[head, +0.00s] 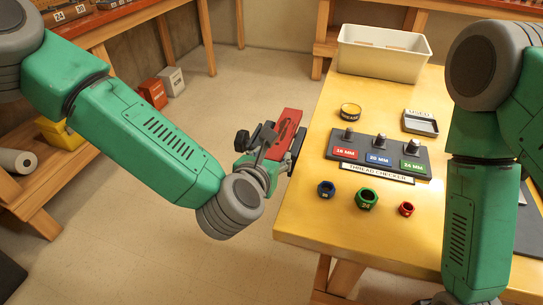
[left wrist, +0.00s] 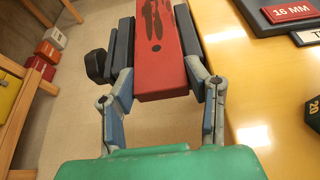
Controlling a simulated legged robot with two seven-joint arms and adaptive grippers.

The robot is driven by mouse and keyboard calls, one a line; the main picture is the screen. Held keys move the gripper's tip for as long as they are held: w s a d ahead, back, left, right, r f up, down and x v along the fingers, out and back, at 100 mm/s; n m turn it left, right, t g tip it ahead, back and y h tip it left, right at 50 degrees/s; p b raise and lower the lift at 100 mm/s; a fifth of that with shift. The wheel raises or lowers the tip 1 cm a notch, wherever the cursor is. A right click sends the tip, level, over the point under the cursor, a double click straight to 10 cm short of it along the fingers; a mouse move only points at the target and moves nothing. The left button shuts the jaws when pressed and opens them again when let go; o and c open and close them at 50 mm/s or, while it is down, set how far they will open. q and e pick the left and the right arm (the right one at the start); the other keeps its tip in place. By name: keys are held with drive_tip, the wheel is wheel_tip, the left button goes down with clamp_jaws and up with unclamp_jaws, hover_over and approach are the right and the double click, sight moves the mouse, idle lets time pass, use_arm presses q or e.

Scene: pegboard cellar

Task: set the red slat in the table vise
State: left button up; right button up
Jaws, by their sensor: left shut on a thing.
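The red slat (head: 287,128), with dark smudges on its face, is held by my left gripper (head: 272,147) just off the left edge of the table (head: 310,220). In the left wrist view the slat (left wrist: 158,40) lies between the two dark finger pads of the left gripper (left wrist: 160,60), which is shut on it. The floor shows below the slat.
A thread checker board (head: 378,155) with several labelled posts stands on the table. Blue (head: 326,189), green (head: 366,199) and red (head: 406,209) nuts lie before it.

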use_arm(q)
drive_tip(key=shift+r, duration=0.1)
drive_tip(key=shift+a, duration=0.1)
drive_tip(key=shift+a+f+b, duration=0.1)
drive_tip(key=shift+f+b, duration=0.35)
drive_tip(key=shift+f, duration=0.05)
drive_tip(key=o, duration=1.2)
drive_tip(key=shift+r, duration=0.15)
